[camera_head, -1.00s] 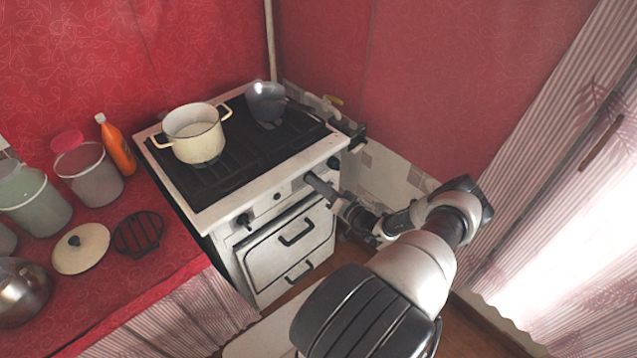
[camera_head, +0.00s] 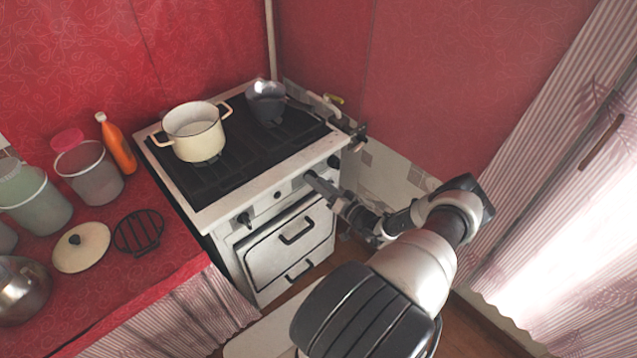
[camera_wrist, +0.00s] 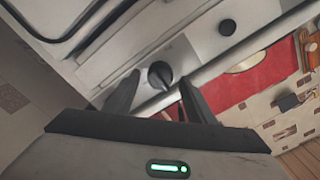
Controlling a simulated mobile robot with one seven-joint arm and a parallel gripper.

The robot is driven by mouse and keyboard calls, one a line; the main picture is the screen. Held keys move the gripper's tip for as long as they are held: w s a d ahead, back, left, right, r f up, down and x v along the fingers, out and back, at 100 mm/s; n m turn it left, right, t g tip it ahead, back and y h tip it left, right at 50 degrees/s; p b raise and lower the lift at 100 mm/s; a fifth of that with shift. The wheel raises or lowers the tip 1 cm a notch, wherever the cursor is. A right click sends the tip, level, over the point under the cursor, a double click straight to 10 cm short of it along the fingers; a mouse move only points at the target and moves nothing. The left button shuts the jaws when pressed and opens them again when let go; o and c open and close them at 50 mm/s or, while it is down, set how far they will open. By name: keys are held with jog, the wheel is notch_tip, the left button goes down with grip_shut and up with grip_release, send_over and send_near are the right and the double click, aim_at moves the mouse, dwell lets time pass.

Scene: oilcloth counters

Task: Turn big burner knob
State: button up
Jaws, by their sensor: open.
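The white stove (camera_head: 262,188) has a front panel with dark knobs. In the wrist view, a black burner knob (camera_wrist: 160,74) with a raised grip bar lies ahead of my gripper (camera_wrist: 157,90), between its two dark fingers. The fingers are apart, one on each side of the knob, and I cannot tell whether they touch it. Another black knob (camera_wrist: 227,27) shows further up and right in the wrist view. A left knob (camera_head: 244,219) shows in the head view.
Drawer handles (camera_head: 297,232) jut out below the panel. The red counter (camera_head: 180,232) at left holds jars, a bottle and a lid. A wall stands close at right.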

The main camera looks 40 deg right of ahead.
jog(key=s+d+b, duration=0.1)
jog(key=s, duration=1.6)
jog(key=shift+d, duration=0.15)
